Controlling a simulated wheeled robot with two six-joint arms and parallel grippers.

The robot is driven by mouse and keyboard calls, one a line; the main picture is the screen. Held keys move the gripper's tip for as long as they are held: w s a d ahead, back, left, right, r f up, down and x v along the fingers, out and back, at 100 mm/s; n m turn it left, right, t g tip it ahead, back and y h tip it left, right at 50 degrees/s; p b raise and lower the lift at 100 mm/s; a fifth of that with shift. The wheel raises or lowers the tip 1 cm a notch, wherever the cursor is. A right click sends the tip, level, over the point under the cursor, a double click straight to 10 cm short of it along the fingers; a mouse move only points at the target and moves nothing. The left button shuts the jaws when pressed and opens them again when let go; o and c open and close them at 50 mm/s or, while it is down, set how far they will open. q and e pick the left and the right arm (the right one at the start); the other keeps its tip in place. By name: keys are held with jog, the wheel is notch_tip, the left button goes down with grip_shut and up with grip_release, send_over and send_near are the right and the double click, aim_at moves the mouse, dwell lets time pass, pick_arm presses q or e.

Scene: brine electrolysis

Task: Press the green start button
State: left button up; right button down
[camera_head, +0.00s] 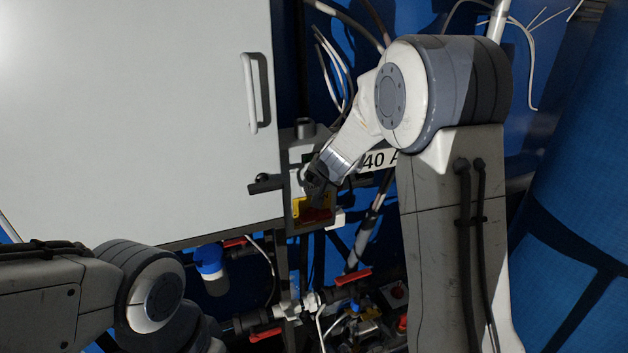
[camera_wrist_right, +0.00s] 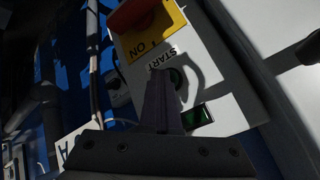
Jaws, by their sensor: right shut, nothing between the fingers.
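The control box shows in the head view (camera_head: 298,212) and in the right wrist view its pale panel (camera_wrist_right: 232,108) carries an upside-down START label. Beside that label is a dark, round green start button (camera_wrist_right: 177,76), partly hidden by my fingers. My right gripper is shut and empty; its fingertips (camera_wrist_right: 160,74) overlap the button's edge in the wrist view. I cannot tell whether they touch it. In the head view my right gripper (camera_head: 317,182) is in front of the box and hides the button. My left arm enters at the lower left; its gripper is out of view.
A red rotary switch on a yellow plate (camera_wrist_right: 147,22), marked ON, is near the button. A white cabinet (camera_head: 130,110) with a handle fills the left. Red-handled valves (camera_head: 352,276) and pipes are below.

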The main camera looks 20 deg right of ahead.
jog(key=shift+s+b, duration=0.45)
jog(key=shift+s, duration=0.4)
jog(key=s+b, duration=0.2)
jog(key=s, duration=0.3)
jog(key=shift+d, duration=0.15)
dwell(0.5)
